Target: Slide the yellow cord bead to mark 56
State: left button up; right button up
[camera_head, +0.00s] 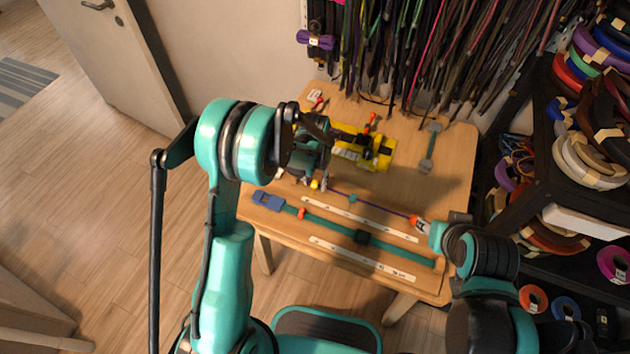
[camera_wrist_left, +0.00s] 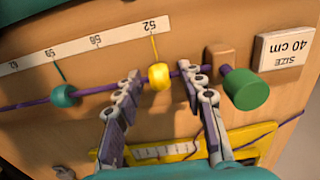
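The yellow bead (camera_wrist_left: 160,76) is on the purple cord (camera_wrist_left: 105,89), its thin pointer at the 52 on the white scale (camera_wrist_left: 75,47). My left gripper (camera_wrist_left: 160,74) has one finger on each side of the bead, spanning the cord, with a gap to the bead on both sides. A teal bead (camera_wrist_left: 63,95) is further left, its pointer near the 59. Mark 56 lies between the two pointers. In the head view, the yellow bead (camera_head: 314,184) is tiny beside my left gripper. My right gripper (camera_head: 424,227) is at the cord's right end; its fingers are unclear.
A green knob (camera_wrist_left: 246,89) and a wooden block end the cord near my left gripper. A "40 cm" size card (camera_wrist_left: 284,48) lies beside them. A yellow tool (camera_head: 378,151) lies behind. In front is a teal strap (camera_head: 330,226) with a second scale (camera_head: 362,259).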

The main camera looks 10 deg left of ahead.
aim_at(334, 194)
pick_arm(q)
grip_shut()
jog(key=d, duration=0.3)
jog(key=s+d, duration=0.1)
jog(key=d, duration=0.2)
jog(key=shift+s+d+b, duration=0.15)
jog(key=shift+d+b, duration=0.05)
jog(key=shift+b, duration=0.2)
grip_release()
jog(key=shift+r, duration=0.15)
notch_tip(334, 194, up, 12)
dwell(0.4)
